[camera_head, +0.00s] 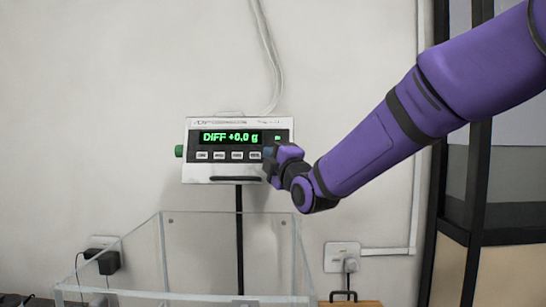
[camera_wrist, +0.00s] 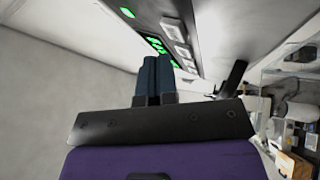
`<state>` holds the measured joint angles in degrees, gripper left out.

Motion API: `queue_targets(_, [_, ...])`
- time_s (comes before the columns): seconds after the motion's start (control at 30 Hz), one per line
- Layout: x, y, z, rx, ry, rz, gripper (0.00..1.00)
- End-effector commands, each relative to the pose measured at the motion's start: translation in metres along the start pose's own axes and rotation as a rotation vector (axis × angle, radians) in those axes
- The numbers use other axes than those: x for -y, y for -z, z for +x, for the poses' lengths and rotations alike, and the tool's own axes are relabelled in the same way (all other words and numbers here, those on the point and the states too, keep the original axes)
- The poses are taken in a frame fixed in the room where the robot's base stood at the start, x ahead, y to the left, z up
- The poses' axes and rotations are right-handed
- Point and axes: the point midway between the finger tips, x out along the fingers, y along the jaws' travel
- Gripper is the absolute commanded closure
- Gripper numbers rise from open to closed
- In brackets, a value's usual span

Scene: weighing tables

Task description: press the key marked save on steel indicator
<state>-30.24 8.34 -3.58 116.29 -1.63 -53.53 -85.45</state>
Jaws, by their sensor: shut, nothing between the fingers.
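The steel indicator (camera_head: 197,170) is mounted on a dark post, and its green display (camera_head: 230,137) reads "DIFF +0.0 g". A row of several pale keys (camera_head: 237,155) runs below the display; their labels are too small to read. The keys also show in the wrist view (camera_wrist: 172,30), seen at a steep angle. My gripper (camera_head: 269,153) is at the right end of the key row, in front of the indicator's face. In the wrist view its two blue fingers (camera_wrist: 157,60) are together and empty, their tips close to the keys. I cannot tell whether they touch.
A clear open-topped box (camera_head: 230,240) stands below the indicator. A wall socket with a plug (camera_head: 342,256) is at lower right, and a black adapter (camera_head: 108,262) at lower left. A dark-framed rack (camera_head: 478,180) stands at right. The wall left of the indicator is clear.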

Motion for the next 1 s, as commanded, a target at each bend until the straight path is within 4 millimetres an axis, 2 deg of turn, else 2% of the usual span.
queue_targets(1.0, [0.0046, -0.0048, 0.0067, 0.0, 0.0, 0.0, 1.0])
